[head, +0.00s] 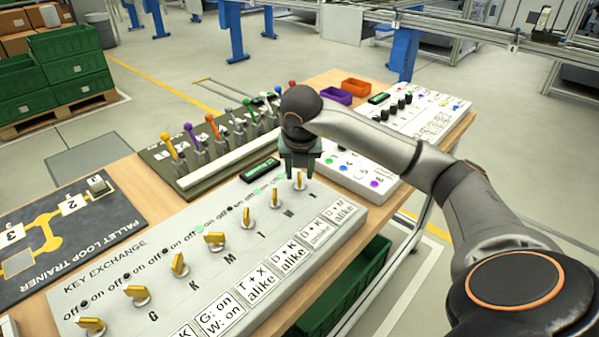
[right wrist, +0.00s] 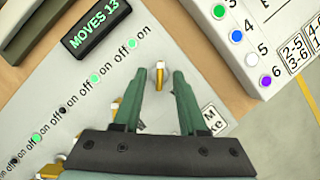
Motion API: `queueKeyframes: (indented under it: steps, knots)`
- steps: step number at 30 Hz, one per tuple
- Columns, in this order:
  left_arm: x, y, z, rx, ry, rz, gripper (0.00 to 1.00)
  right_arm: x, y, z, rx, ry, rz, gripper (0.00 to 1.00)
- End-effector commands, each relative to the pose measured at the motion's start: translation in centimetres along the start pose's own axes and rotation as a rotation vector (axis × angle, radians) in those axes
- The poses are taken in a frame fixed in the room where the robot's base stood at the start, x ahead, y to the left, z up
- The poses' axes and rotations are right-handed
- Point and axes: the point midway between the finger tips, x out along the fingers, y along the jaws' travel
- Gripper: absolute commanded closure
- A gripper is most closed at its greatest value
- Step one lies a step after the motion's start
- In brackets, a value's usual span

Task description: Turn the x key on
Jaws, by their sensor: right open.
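The white KEY EXCHANGE panel (head: 110,275) carries a row of yellow keys. The far-right key (head: 299,183) is in front of my right gripper (head: 299,170); its letter is too small to read, so I cannot confirm it is the x key. In the right wrist view this key (right wrist: 160,72) stands between the tips of my open right gripper (right wrist: 164,76), with gaps beside it. The nearest light (right wrist: 133,43) is green, between "off" and "on". A neighbouring key (head: 275,198) is turned similarly, while left-hand keys lie more sideways. My left gripper is not in view.
A display (right wrist: 96,24) reads MOVES 13. Behind stands a lever panel (head: 205,160) with coloured knobs. A white panel with coloured buttons (head: 362,178) lies right of the gripper. The dark PALLET LOOP TRAINER board (head: 50,240) is at left. Purple (head: 336,95) and orange (head: 356,86) bins stand behind.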

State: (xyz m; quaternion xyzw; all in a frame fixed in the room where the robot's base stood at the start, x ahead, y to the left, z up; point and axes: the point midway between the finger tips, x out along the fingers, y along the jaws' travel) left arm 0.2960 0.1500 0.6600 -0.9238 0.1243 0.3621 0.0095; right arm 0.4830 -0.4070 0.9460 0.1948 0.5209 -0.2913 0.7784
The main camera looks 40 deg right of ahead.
Motion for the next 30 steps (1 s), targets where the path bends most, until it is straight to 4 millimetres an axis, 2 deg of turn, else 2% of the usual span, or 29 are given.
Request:
queueKeyframes:
  steps: [10,15,21,30]
  knots:
    - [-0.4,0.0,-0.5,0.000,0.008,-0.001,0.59,-7.6,0.1,0.2,0.000,-0.006,0.005,0.59]
    - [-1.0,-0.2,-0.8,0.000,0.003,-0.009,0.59,-10.6,0.0,0.2,0.000,-0.006,0.001,0.59]
    - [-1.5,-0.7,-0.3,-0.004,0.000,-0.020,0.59,-11.6,0.0,0.0,-0.001,-0.002,0.001,0.59]
    - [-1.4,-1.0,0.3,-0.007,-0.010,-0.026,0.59,-11.6,0.0,0.0,0.000,-0.001,0.001,0.59]
